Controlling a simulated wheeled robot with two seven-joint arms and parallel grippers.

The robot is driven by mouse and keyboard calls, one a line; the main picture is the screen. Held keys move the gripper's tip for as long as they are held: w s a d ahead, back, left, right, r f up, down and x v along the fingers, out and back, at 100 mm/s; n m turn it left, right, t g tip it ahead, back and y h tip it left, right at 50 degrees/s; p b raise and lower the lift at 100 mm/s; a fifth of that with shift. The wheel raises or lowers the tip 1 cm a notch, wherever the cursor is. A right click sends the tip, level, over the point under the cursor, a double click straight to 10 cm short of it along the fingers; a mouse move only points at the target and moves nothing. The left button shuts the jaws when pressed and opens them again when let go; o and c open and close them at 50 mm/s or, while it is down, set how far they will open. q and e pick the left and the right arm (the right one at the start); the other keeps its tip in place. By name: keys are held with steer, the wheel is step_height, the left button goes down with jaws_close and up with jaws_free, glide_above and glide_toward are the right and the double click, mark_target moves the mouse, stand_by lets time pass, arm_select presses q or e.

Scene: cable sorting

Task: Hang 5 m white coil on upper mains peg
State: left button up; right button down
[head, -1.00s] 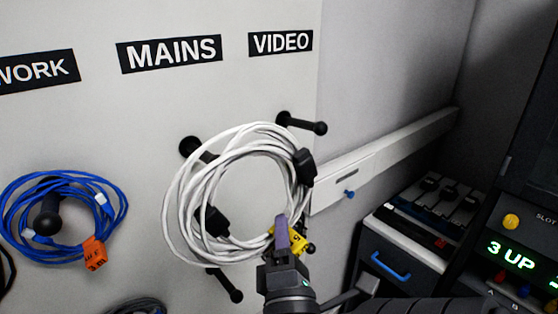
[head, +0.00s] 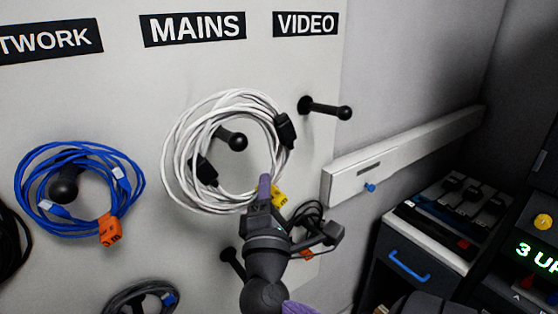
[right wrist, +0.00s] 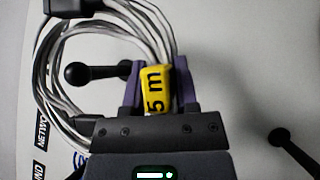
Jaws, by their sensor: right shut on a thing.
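The white coil (head: 176,160) with black plugs is in front of the board under the MAINS label (head: 193,29). My right gripper (head: 266,190) is shut on its lower right side, at the yellow tag (head: 279,196). In the right wrist view the tag reads "5 m" (right wrist: 157,90) between the fingers (right wrist: 157,95), with the white cable (right wrist: 45,85) to the left. The upper mains peg (head: 236,140) shows through the coil's opening; its knob also shows in the wrist view (right wrist: 76,74). I cannot tell how far the coil sits along the peg. My left gripper is out of view.
A lower mains peg (head: 232,263) is below the coil. The upper video peg (head: 327,108) sticks out close right. A dark coil (head: 305,213) hangs behind my gripper. A blue coil (head: 24,185) hangs left, a grey coil (head: 112,302) below. A white rail (head: 420,145) runs right.

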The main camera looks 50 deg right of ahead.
steer(key=shift+w+d+f, duration=0.15)
steer(key=shift+w+d, duration=0.15)
steer(key=shift+w, duration=0.5)
steer(key=w+d+f+b, duration=0.2)
steer(key=w+f+b, duration=0.2)
steer(key=w+b, duration=0.1)
steer(key=shift+w, duration=0.8)
steer(key=shift+c, duration=1.5)
jaws_free()
steer(key=shift+f, duration=0.1)
